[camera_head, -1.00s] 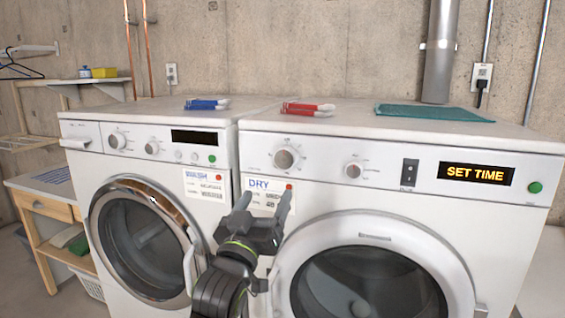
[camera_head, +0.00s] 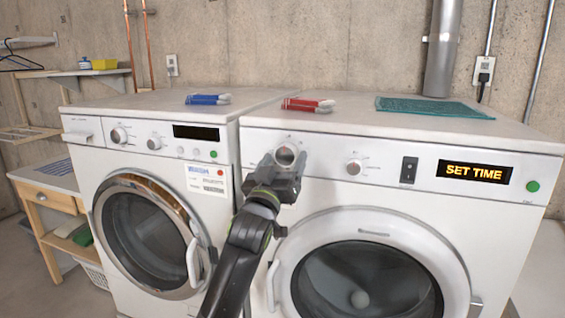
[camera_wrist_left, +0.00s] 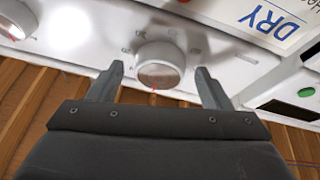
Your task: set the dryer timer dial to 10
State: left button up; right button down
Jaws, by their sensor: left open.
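The dryer (camera_head: 400,185) is the white machine on the right. Its larger left dial, the timer dial (camera_head: 286,153), sits on the upper left of the panel. The dryer display (camera_head: 474,172) reads SET TIME in orange. My left gripper (camera_head: 285,165) is in front of that dial in the head view. In the left wrist view the dial (camera_wrist_left: 160,66) stands between the two open fingers (camera_wrist_left: 159,80), with a gap on each side. The scale marks around it are too small to read. My right gripper is out of view.
A smaller dial (camera_head: 354,167), a rocker switch (camera_head: 409,170) and a green button (camera_head: 532,186) lie farther right on the panel. The washer (camera_head: 150,170) stands to the left. Red clips (camera_head: 307,105) and a teal cloth (camera_head: 432,107) lie on the dryer top.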

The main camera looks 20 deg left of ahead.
pick_arm(q)
jog(key=c, duration=1)
jog(key=shift+o, duration=0.2)
jog(key=m, duration=0.1)
jog(key=m+h+p, duration=0.1)
jog(key=shift+a+r+m+h+p, duration=0.1)
jog(key=shift+a+m+h+p, duration=0.05)
jog(key=shift+m+h+p, duration=0.15)
jog(key=shift+m+h, duration=0.5)
jog(key=shift+m, duration=0.7)
jog(key=m+g+h, duration=0.1)
jog(key=m, duration=0.2)
jog(key=shift+a+h, duration=0.15)
jog(key=shift+h, duration=0.15)
jog(key=shift+m+g+h+b, duration=0.35)
jog(key=shift+m+b, duration=0.2)
jog(key=shift+m, duration=0.55)
jog(key=shift+m+g+h+b, duration=0.35)
jog(key=shift+m+b, duration=0.2)
jog(key=shift+m, duration=0.55)
